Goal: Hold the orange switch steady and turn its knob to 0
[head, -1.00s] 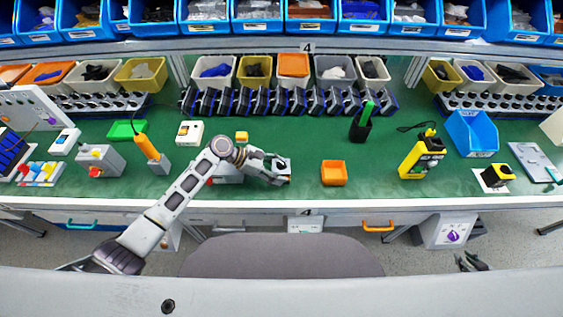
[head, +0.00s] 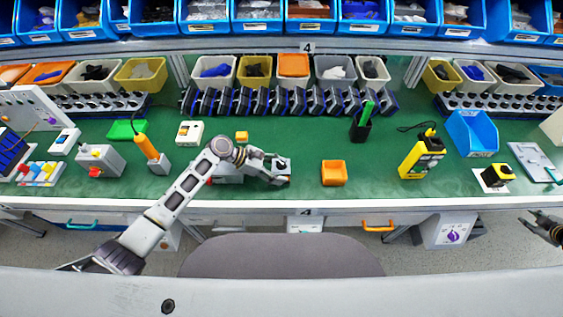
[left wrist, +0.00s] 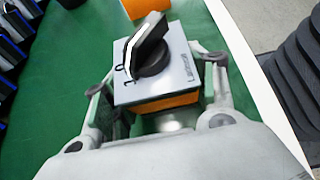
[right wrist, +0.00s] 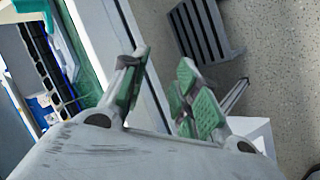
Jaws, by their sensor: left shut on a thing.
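The orange switch (left wrist: 165,102) has an orange body, a grey top plate and a black knob (left wrist: 150,46) with a white pointer line. The pointer is turned toward the top of the left wrist view, and dark markings lie on the plate left of the knob. My left gripper (head: 275,172) is shut on the switch, one finger on each side of its body. In the head view the switch (head: 284,165) is mostly hidden by the gripper. My right gripper (head: 546,226) is at the right edge of the head view, in front of the table. In the right wrist view (right wrist: 163,95) its fingers are apart and empty.
An orange box (head: 334,174) stands just right of the switch. A yellow device (head: 421,158) stands further right, and a yellow-black button box (head: 496,176) near the right front. A grey device with a red button (head: 100,161) is at left.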

